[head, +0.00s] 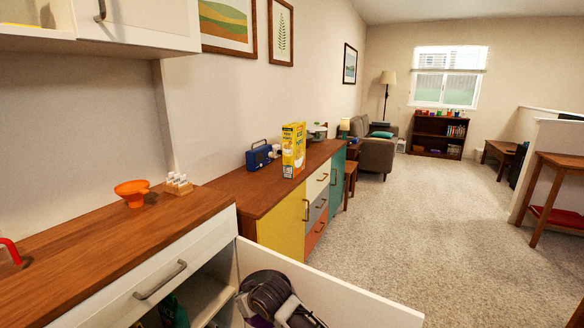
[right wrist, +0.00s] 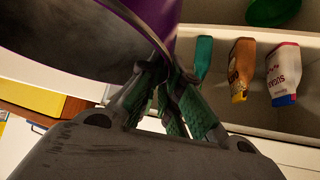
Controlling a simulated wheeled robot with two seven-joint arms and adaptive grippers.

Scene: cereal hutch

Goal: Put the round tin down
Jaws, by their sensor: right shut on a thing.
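The round tin, purple with a grey face, shows large and close in the right wrist view (right wrist: 150,14). Its rim is between the fingers of my right gripper (right wrist: 165,80), which is shut on it. In the head view my right gripper and arm (head: 272,300) are low at the bottom, in front of the open cabinet under the counter. Only a small purple patch of the tin (head: 258,321) shows there. Most of the tin is cut off by the frame edges. My left gripper is not in view.
The open cabinet holds a teal bottle (right wrist: 203,55), a brown bottle (right wrist: 242,65), a white sugar container (right wrist: 283,72) and a green item (right wrist: 272,10). The open white door (head: 325,290) stands right of my arm. An orange bowl (head: 132,190) and small rack (head: 178,184) sit on the counter (head: 110,240).

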